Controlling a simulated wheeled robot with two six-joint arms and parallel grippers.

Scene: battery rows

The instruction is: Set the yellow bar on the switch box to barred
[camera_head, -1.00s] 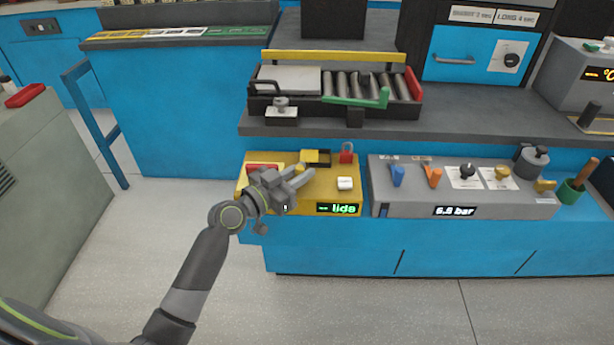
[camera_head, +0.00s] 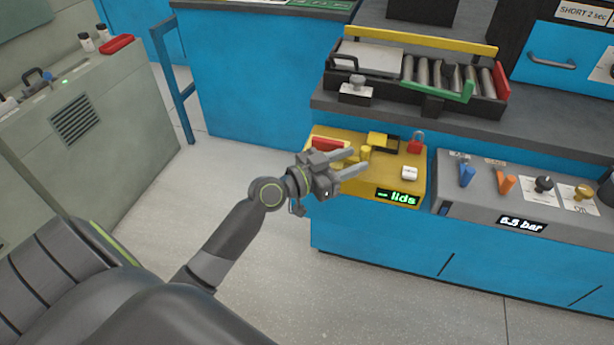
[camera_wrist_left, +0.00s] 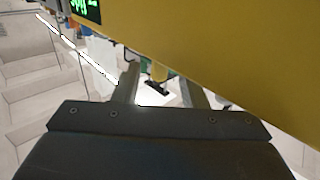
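The yellow switch box (camera_head: 345,177) is on the front of the blue bench, with a green display reading "lids". A small upright yellow piece (camera_head: 365,153) on its top looks like the yellow bar; its setting is too small to read. My left gripper (camera_head: 359,160) reaches in from the left over the box. Its two fingers are apart, with the yellow piece close to or between their tips. In the left wrist view a yellow piece with a dark end (camera_wrist_left: 156,80) shows between the fingers; I cannot tell if they touch it. My right gripper is out of view.
The box also carries a red part (camera_head: 328,144), a red padlock (camera_head: 415,143) and a white switch (camera_head: 409,173). A grey panel (camera_head: 480,205) with coloured levers is to the right. A roller tray (camera_head: 420,100) stands above, behind. Open floor lies in front.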

